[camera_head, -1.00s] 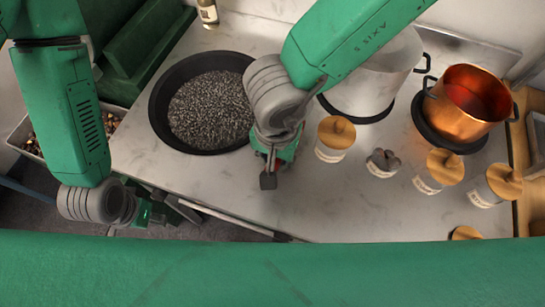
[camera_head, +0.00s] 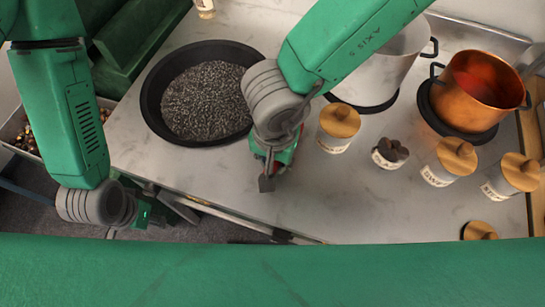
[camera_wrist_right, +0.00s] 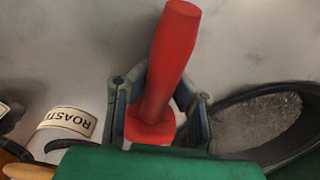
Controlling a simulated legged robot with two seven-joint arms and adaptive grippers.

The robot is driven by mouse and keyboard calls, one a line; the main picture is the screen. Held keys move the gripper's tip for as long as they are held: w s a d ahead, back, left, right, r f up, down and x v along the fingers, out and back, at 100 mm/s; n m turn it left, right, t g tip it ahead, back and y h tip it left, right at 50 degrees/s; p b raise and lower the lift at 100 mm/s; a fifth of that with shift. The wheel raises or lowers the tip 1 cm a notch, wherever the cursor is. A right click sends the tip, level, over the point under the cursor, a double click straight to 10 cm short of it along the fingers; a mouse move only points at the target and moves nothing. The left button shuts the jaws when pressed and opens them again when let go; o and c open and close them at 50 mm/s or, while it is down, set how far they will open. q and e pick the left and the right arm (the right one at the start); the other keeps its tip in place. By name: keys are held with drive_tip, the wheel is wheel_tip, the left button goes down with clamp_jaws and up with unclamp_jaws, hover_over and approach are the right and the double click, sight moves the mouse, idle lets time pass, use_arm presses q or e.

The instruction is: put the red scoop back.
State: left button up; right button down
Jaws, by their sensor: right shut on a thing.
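My right gripper (camera_head: 267,172) is over the counter, just right of and in front of the black pan's rim. In the right wrist view my right gripper (camera_wrist_right: 160,98) is shut on the red scoop (camera_wrist_right: 173,48), with one finger on each side of its red handle. The handle sticks out past the fingers; no scoop bowl can be made out. In the head view only a little red shows at the gripper. My left gripper (camera_head: 128,222) hangs low at the left, by the counter's front edge; its fingers are too unclear to judge.
A black pan (camera_head: 150,110) of grey grains stands left of my right gripper. A white pot (camera_head: 402,70), a copper pot (camera_head: 480,100), wooden-lidded jars (camera_head: 338,125) and an open jar of dark pieces (camera_head: 390,155) stand right. A loose lid (camera_head: 479,230) lies in front. The middle counter is clear.

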drive_tip(key=shift+a+f, duration=0.15)
drive_tip(key=shift+f, duration=0.3)
drive_tip(key=c, duration=1.4)
unclamp_jaws()
wheel_tip(320, 180, up, 12)
drive_tip(key=shift+f, duration=0.1)
drive_tip(key=shift+s, duration=0.1)
